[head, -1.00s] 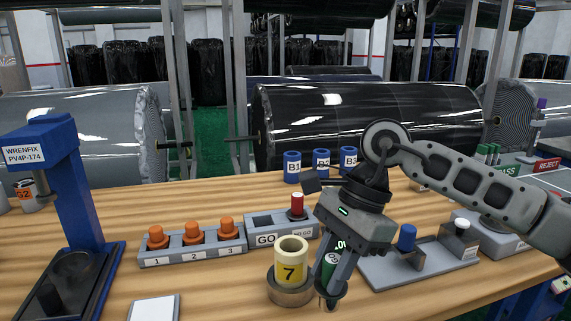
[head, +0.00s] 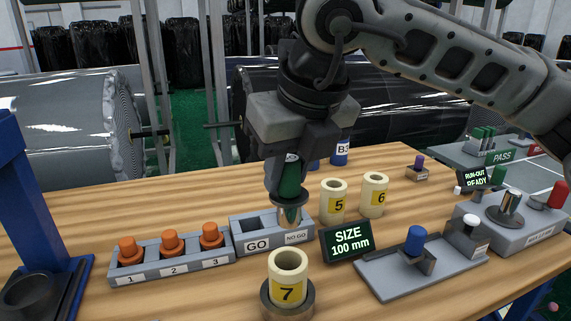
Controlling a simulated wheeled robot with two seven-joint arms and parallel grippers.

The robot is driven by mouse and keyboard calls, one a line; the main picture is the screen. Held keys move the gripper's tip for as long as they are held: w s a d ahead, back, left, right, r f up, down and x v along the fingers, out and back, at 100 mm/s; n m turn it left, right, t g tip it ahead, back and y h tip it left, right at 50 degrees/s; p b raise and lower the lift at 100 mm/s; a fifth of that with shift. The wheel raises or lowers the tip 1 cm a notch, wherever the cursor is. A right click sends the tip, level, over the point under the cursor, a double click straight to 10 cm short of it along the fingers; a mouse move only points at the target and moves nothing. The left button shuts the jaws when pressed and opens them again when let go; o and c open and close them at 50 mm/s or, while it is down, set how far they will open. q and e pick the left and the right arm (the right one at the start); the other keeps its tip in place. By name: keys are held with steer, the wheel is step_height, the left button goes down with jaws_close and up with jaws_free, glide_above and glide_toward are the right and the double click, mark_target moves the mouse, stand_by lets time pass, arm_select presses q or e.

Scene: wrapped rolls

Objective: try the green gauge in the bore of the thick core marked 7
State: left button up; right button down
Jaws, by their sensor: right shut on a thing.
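The thick cream core marked 7 (head: 289,292) stands upright in a round metal holder (head: 269,308) at the front of the table, its bore open at the top. My right gripper (head: 290,172) is shut on the green gauge (head: 289,184), which hangs upright with its metal end down. The gauge's end shows above the core's bore in the picture, with a clear gap, and overlaps the GO/NO-GO tray (head: 262,240). The tray's GO slot looks empty; the NO-GO slot is mostly hidden behind the gauge. My left gripper is not in view.
Cores marked 5 (head: 333,201) and 6 (head: 374,195) stand behind a SIZE 100 mm display (head: 347,241). A rack with several orange plugs (head: 170,243) is left. A grey plate with a blue-capped part (head: 414,240) is right. A blue stand (head: 40,222) is far left.

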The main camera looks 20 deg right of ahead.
mark_target(291, 200)
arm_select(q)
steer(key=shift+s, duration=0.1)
